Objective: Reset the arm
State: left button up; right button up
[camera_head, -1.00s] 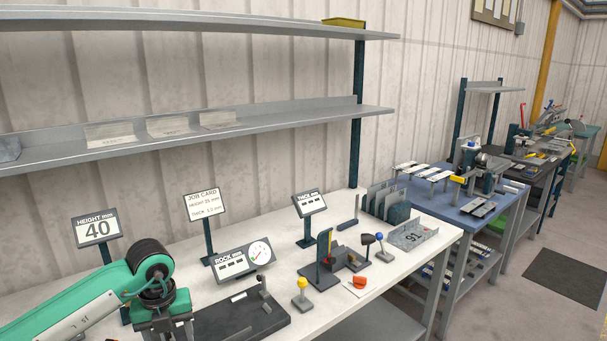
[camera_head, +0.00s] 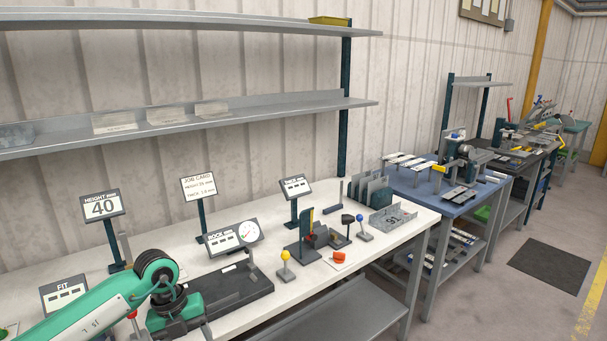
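Signs stand along the bench, among them a "40" height sign (camera_head: 101,206) and a job card (camera_head: 198,187). A yellow-knobbed post (camera_head: 285,265) and an orange piece (camera_head: 339,257) stand near the front edge. Two shelves (camera_head: 190,125) hang above.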

pick_arm(q)
jog(key=w+d+f+n+t+h, duration=0.4)
jog(key=d+f+n+h, duration=0.3)
jog(key=d+f+h, duration=0.55)
jog(key=s+a+f+n+t+y, duration=0.25)
jog(key=a+f+n, duration=0.2)
jog(key=f, duration=0.45)
jog(key=s+a+f+n+t+y, duration=0.25)
jog(key=f+n, duration=0.25)
jog(key=f, duration=0.5)
jog(key=s+a+f+n+t+y, duration=0.1)
jog(key=a+f+n+t+y, duration=0.3)
jog(key=f, duration=0.5)
jog(key=s+a+f+n+g+y, duration=0.2)
jog(key=s+f+n, duration=0.1)
jog(key=s+f, duration=0.6)
jog(key=s+a+f+n+g+y, duration=0.2)
jog(key=s+a+f+n, duration=0.1)
jog(key=s+f, duration=0.55)
jog(key=s+f+n+g+y, duration=0.1)
jog(key=s+f+g, duration=0.2)
jog(key=s, duration=1.2)
jog(key=s+d+f+n+g+y, duration=0.1)
jog(key=s+f+g, duration=0.3)
jog(key=s, duration=1.1)
jog(key=shift+n, duration=0.55)
jog(key=shift+d, duration=0.15)
